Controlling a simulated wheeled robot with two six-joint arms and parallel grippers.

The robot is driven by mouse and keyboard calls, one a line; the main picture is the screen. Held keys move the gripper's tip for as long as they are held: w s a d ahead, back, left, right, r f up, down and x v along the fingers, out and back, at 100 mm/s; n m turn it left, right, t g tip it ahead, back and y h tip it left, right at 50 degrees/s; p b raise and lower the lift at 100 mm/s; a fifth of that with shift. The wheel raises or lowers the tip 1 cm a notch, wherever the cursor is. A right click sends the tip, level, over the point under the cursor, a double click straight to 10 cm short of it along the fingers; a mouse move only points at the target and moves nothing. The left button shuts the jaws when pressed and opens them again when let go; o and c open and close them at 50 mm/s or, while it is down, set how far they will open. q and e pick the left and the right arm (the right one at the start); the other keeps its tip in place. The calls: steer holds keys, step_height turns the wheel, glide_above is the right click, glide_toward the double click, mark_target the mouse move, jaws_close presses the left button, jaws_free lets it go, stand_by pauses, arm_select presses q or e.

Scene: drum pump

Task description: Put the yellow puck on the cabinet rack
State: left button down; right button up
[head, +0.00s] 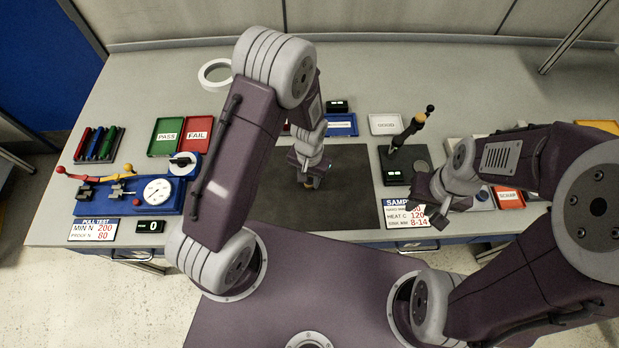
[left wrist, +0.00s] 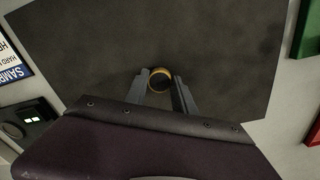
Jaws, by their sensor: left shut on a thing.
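My left gripper (head: 308,180) is over the dark mat at the middle of the bench. In the left wrist view its fingers (left wrist: 160,75) are shut on a small round yellow-orange thing with a dark centre, which looks like the yellow puck (left wrist: 160,70). I cannot make out a cabinet rack in either view.
The dark mat (head: 350,207) has bare room around the left gripper. Left are the blue pull-test fixture (head: 115,207), green and red trays (head: 160,148) and a pen tray (head: 82,160). A white ring (head: 205,82) lies behind. A GOOD tray (head: 386,130) stands right of the mat.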

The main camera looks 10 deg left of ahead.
arm_select(q)
steer(key=shift+w+f, duration=0.1)
steer(key=shift+f, duration=0.2)
steer(key=shift+f, duration=0.1)
steer(key=shift+f, duration=0.1)
steer(key=c, duration=1)
jaws_free()
steer(key=shift+c, duration=0.2)
